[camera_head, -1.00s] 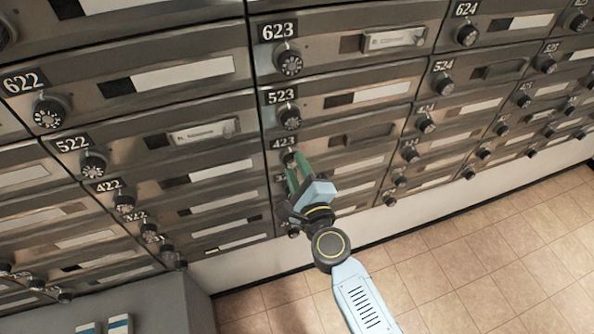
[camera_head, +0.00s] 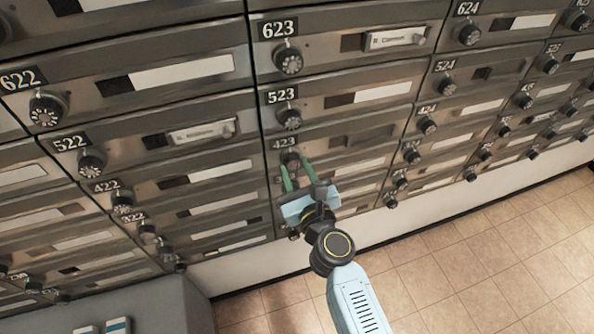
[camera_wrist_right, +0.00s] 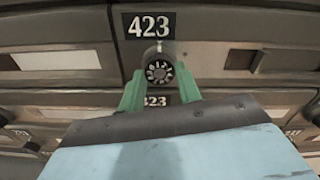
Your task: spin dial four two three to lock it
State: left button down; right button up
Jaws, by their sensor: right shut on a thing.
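The dial of mailbox 423 (camera_head: 290,160) is a round dark knob with white numbers, below its black 423 label. In the right wrist view the dial (camera_wrist_right: 158,71) sits at the tips of my right gripper (camera_wrist_right: 160,82). One green finger is on each side of it, and the jaws are shut on it. In the head view my right gripper (camera_head: 296,170) reaches up to the dial from below right. The number at the dial's mark is too small to read. My left gripper is not in view.
The dial of mailbox 523 (camera_head: 288,117) is just above, and mailbox 623's dial (camera_head: 288,60) is higher up. Label 323 (camera_wrist_right: 155,100) shows between my fingers. A grey box (camera_head: 150,310) stands at lower left. The tiled floor (camera_head: 480,260) at right is clear.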

jog(key=shift+m, duration=0.5)
jog(key=o, duration=1)
jog(key=b+v, duration=0.2)
jog(key=v, duration=1.1)
jog(key=shift+s, duration=0.2)
